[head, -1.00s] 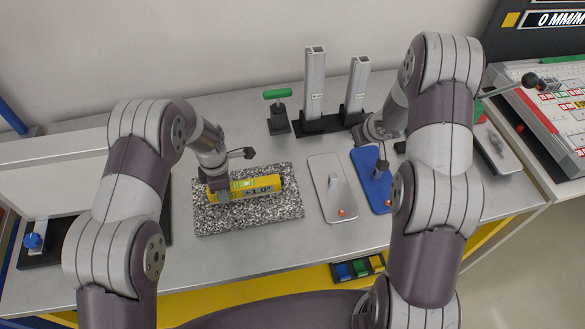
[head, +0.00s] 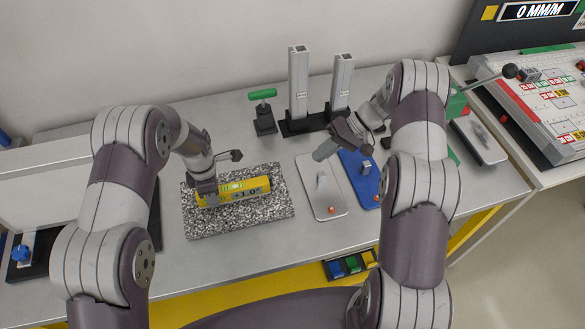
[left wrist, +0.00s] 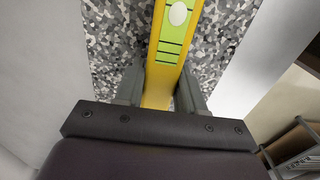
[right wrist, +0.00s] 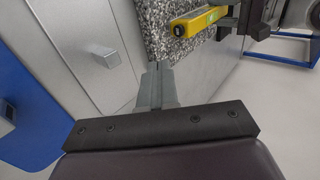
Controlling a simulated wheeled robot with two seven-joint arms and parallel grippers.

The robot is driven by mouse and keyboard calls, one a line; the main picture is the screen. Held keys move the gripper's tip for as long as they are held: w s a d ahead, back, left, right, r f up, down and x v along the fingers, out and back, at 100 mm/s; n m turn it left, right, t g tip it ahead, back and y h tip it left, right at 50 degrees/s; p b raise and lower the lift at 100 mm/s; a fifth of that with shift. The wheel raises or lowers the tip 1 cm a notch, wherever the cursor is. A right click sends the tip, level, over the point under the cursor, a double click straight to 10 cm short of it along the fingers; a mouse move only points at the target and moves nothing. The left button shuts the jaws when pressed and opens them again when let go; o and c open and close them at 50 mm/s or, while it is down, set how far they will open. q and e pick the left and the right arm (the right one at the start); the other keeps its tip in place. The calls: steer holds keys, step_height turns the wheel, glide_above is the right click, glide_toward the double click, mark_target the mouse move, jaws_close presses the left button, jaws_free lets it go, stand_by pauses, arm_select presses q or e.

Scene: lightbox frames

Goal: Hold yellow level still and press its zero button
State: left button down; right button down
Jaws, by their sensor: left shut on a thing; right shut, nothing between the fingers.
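The yellow level (head: 256,187) lies on the speckled granite plate (head: 240,224). Its front display reads about +1.0°, and a green vial strip is on top. It also shows in the left wrist view (left wrist: 160,75) and the right wrist view (right wrist: 196,23). My left gripper (head: 205,190) is shut on the level's left part, its fingers on both sides of it. My right gripper (head: 320,154) is shut and empty, above the grey plate to the right of the granite. In the right wrist view its fingertips (right wrist: 155,72) are together, apart from the level. I cannot make out the zero button.
A grey plate (head: 312,177) and a blue plate (head: 352,166), each with a small block and orange knob, lie right of the granite. Two metal posts (head: 299,85) and a green-handled tool (head: 264,115) stand behind.

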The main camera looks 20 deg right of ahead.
steer(key=x, duration=1)
steer(key=shift+a+r, duration=0.1)
steer(key=shift+a, duration=1.8)
steer(key=shift+a, duration=0.95)
steer(key=d, duration=0.3)
steer(key=shift+d, duration=0.3)
steer(key=v, duration=1)
steer(key=shift+d, duration=0.3)
